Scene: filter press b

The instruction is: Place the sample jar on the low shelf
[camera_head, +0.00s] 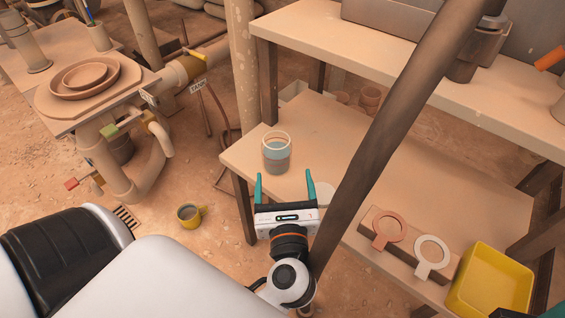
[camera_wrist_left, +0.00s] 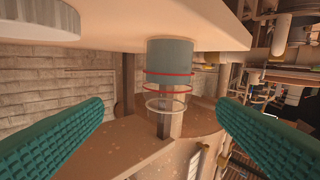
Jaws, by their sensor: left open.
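The sample jar (camera_head: 277,153) is clear, with grey-blue contents and a reddish band. It stands upright on the low shelf (camera_head: 330,120) near its left end. My left gripper (camera_head: 287,185) is open and empty, its two teal fingers pointing toward the jar from the front, with a gap between. In the left wrist view, which is upside down, the jar (camera_wrist_left: 171,75) shows between and beyond the open fingers (camera_wrist_left: 160,135), untouched. Only a dark teal bit, probably of my right gripper (camera_head: 550,312), shows at the bottom right corner; its jaws are hidden.
A white disc (camera_head: 324,193) lies right of my left gripper. Two ring-shaped paddles (camera_head: 388,230) and a yellow tray (camera_head: 490,283) are at the right. An upper shelf (camera_head: 440,65) overhangs, and a dark slanting pole (camera_head: 395,130) crosses in front. A yellow mug (camera_head: 190,215) is on the floor.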

